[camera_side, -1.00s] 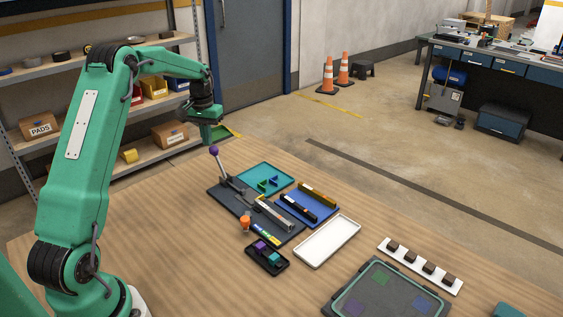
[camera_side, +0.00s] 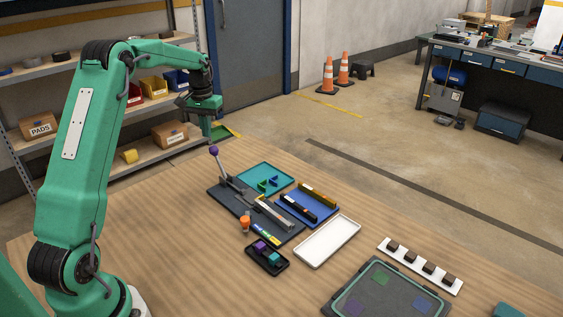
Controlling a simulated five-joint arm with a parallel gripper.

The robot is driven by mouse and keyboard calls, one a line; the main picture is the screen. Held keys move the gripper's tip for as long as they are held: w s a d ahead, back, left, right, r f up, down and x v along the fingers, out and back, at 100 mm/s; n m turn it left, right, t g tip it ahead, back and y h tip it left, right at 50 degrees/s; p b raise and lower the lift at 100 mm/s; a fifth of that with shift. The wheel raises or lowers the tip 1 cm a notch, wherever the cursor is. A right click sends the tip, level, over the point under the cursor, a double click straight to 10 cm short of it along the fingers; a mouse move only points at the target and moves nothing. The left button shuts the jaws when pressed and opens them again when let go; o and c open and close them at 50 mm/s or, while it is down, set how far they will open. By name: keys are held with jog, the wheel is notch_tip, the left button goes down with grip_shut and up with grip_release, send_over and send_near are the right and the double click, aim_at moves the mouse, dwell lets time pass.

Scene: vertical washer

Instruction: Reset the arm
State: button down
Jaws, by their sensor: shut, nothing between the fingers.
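My gripper (camera_side: 207,128) hangs from the end of my green arm, in the upper left of the side view. It is raised above the far left part of the wooden table, apart from everything on it. It is shut and holds nothing. Below and to its right stands a dark fixture (camera_side: 219,202) with a tilted lever topped by a purple knob (camera_side: 213,151).
Near the fixture lie a teal tray (camera_side: 250,173), a blue tray (camera_side: 311,220), a white tray (camera_side: 328,241) and a small black tray (camera_side: 268,268). A white strip (camera_side: 443,284) holds several dark blocks. A dark mat (camera_side: 370,305) lies in front. The table's left part is clear.

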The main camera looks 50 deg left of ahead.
jog(key=s+d+r+m+t, duration=0.1)
jog(key=s+d+r, duration=0.4)
jog(key=d, duration=0.4)
jog(key=s+d+r+m+t, duration=0.1)
jog(key=s+d+r+m, duration=0.1)
jog(key=d+r, duration=0.6)
jog(key=s+d+f+m+t, duration=0.3)
jog(key=s+d, duration=1)
jog(key=s, duration=0.4)
jog(key=shift+d+t, duration=0.3)
